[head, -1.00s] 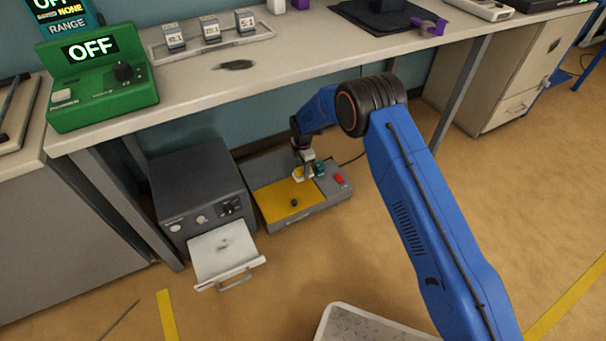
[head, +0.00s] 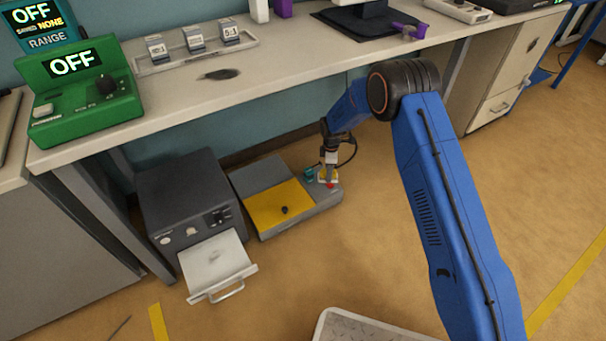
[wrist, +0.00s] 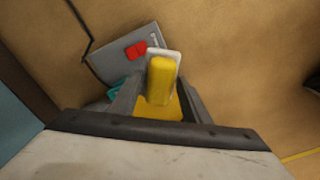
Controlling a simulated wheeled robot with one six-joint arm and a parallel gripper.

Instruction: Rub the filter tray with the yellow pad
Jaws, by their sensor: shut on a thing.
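The filter tray (head: 214,258) is a pale, flat drawer with a handle, pulled out of the front of a dark grey box under the bench. A grey smudge shows on its surface. My gripper (head: 329,178) is away to the right of the tray, above the right end of a low grey unit. It is shut on the yellow pad (wrist: 160,82), which has a white edge or backing; a bit of the pad also shows in the head view. In the wrist view my gripper (wrist: 158,108) has a finger on each side of the pad.
The low grey unit (head: 262,176) has a yellow panel (head: 278,208) with a dark knob, a teal part and a red switch (wrist: 136,50). The bench (head: 185,92) overhangs, with legs near the dark box (head: 190,195). Floor in front is mostly clear.

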